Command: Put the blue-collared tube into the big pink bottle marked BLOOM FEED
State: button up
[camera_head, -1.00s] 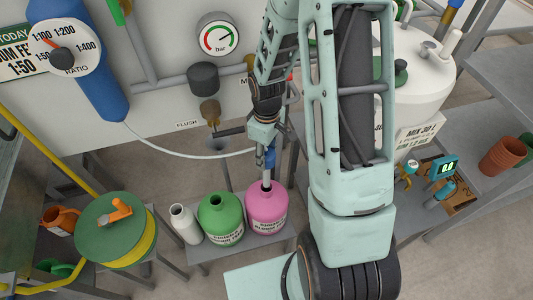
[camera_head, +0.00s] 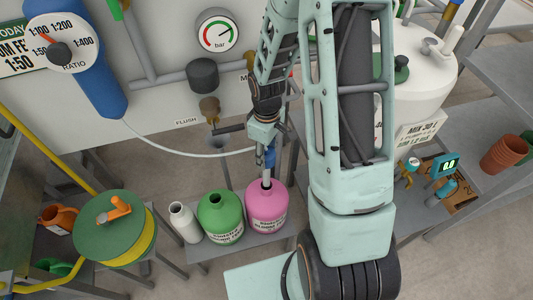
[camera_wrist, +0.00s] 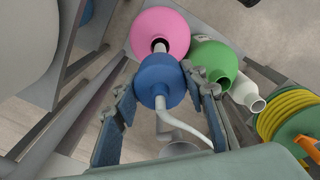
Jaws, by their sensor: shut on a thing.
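The pink bottle (camera_head: 266,210) stands on a low bench in the head view, and it shows at the top of the wrist view (camera_wrist: 160,27). My gripper (camera_head: 268,140) is above it, shut on the blue-collared tube. The blue collar (camera_wrist: 162,80) sits between the two fingers in the wrist view. The tube's grey lower end (camera_head: 267,178) points down and reaches the bottle's mouth; it appears to be inside the neck. How deep it goes is hidden. A pale hose runs from the collar's other end.
A green bottle (camera_head: 221,216) stands close to the left of the pink one, with a white bottle (camera_head: 184,222) beyond it. A yellow hose reel (camera_head: 115,230) is further left. A white tank (camera_head: 425,85) stands at right.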

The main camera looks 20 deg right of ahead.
jog(key=shift+f, duration=0.15)
jog(key=b, duration=0.6)
send_over(267, 179)
jog(key=w, duration=0.1)
notch_tip(267, 179, down, 7)
dwell(1.0)
jog(key=shift+w+d+f, duration=0.1)
jog(key=shift+f, duration=0.05)
jog(key=shift+f+b, duration=2.8)
jog(key=shift+f, duration=0.8)
jog(key=o, duration=1.5)
jog(key=shift+o, duration=0.8)
jog(key=o, duration=0.4)
